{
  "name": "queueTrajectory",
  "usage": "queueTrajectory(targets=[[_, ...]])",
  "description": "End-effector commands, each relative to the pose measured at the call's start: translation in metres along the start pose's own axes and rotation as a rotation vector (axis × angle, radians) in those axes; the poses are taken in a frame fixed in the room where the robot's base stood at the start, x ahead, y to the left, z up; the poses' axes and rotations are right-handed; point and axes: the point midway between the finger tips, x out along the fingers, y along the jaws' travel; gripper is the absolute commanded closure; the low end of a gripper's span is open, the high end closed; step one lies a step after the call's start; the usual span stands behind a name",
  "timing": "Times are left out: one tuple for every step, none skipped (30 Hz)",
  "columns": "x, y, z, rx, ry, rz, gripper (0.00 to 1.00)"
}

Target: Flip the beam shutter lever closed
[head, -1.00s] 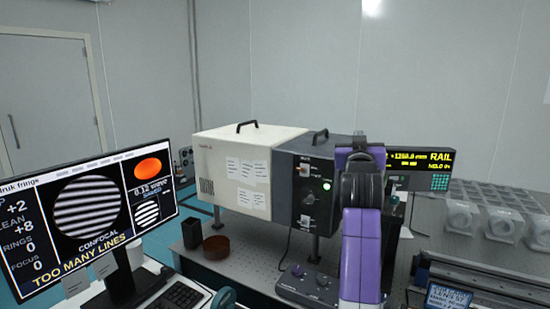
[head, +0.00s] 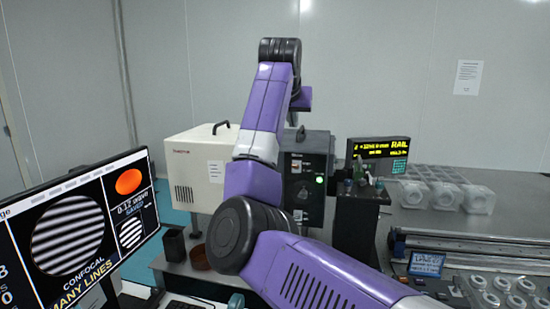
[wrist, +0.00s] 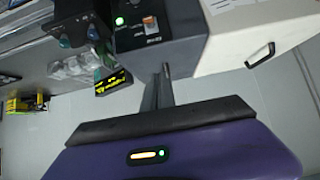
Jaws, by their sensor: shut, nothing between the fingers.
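The dark front section of the boxy instrument (head: 318,145) carries a panel with knobs and a lit green lamp (head: 320,179); my arm covers part of its left side. In the wrist view, the panel (wrist: 128,40) shows at the top, with the green lamp (wrist: 119,21) and a small orange-brown switch (wrist: 150,24). I cannot tell which control is the shutter lever. My gripper (wrist: 165,70) is shut and empty, with its fingertips apart from the switch in the picture. In the head view my arm rises in front of the instrument, and the fingertips cannot be made out.
The cream housing (head: 195,165) adjoins the dark section on the left. A fringe monitor (head: 80,240) is at the front left. A dark cup (head: 174,245) and brown dish (head: 200,257) sit nearby.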

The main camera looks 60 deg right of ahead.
Motion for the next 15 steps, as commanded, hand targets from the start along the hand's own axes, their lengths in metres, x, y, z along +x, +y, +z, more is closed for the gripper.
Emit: queueTrajectory(targets=[[0.000,0.001,0.006,-0.003,-0.027,0.008,1.00],[0.000,0.002,0.009,-0.003,-0.040,0.011,1.00],[-0.001,0.003,0.013,-0.004,-0.056,0.014,1.00],[-0.001,0.003,0.015,-0.004,-0.064,0.014,1.00],[-0.001,0.003,0.017,-0.005,-0.071,0.014,1.00],[-0.001,0.003,0.019,-0.006,-0.078,0.013,1.00],[-0.001,0.002,0.020,-0.006,-0.082,0.013,1.00],[-0.001,0.002,0.020,-0.006,-0.083,0.013,1.00],[-0.001,0.002,0.021,-0.007,-0.084,0.012,1.00],[-0.001,0.002,0.021,-0.007,-0.083,0.012,1.00],[-0.001,0.002,0.020,-0.007,-0.083,0.012,1.00],[-0.001,0.002,0.020,-0.007,-0.082,0.012,1.00],[-0.001,0.002,0.020,-0.007,-0.082,0.012,1.00],[-0.001,0.002,0.020,-0.007,-0.082,0.012,1.00],[-0.001,0.002,0.020,-0.007,-0.082,0.012,1.00]])
